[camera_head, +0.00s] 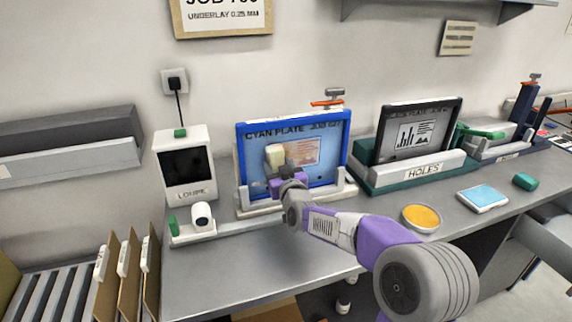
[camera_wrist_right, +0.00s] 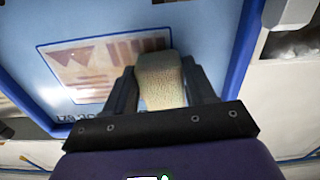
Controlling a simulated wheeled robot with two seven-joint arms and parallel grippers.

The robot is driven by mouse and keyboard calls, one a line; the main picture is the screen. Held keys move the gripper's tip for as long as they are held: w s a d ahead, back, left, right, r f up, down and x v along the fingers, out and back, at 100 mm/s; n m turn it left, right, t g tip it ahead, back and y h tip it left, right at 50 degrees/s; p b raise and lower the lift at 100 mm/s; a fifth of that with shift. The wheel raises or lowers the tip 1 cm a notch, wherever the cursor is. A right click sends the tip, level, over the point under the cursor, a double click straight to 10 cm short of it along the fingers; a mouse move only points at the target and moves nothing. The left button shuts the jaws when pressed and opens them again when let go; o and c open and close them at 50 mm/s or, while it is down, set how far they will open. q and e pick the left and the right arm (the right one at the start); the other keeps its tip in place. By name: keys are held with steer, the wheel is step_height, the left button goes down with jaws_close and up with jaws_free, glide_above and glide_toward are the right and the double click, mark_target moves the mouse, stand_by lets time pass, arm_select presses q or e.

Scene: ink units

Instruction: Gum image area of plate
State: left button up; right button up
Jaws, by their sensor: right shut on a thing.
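The cyan plate (camera_head: 255,177) stands upright in a blue frame on a white stand, with a pale printed image area (camera_head: 306,152). In the right wrist view, the plate (camera_wrist_right: 215,30) and its image area (camera_wrist_right: 75,75) fill the upper part. My right gripper (camera_head: 278,172) is in front of the plate's left half, shut on a cream sponge (camera_head: 275,155). The sponge (camera_wrist_right: 160,80) sits between both fingers, its far end overlapping the edge of the image area. I cannot tell whether it touches the plate. A round dish of orange-yellow gum (camera_head: 421,216) stands on the bench. My left gripper is out of view.
A loupe box (camera_head: 185,165) and a small white device (camera_head: 202,214) stand left of the plate. A dark plate (camera_head: 412,130) in a green HOLES stand (camera_head: 375,180) is to the right. A light-blue pad (camera_head: 482,198) and a green cylinder (camera_head: 525,182) lie on the bench's right. Folders (camera_head: 128,262) stand lower left.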

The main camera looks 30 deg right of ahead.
steer(key=shift+a, duration=0.35)
steer(key=shift+b+v, duration=0.4)
steer(key=shift+v, duration=2.55)
steer(key=shift+v, duration=1.5)
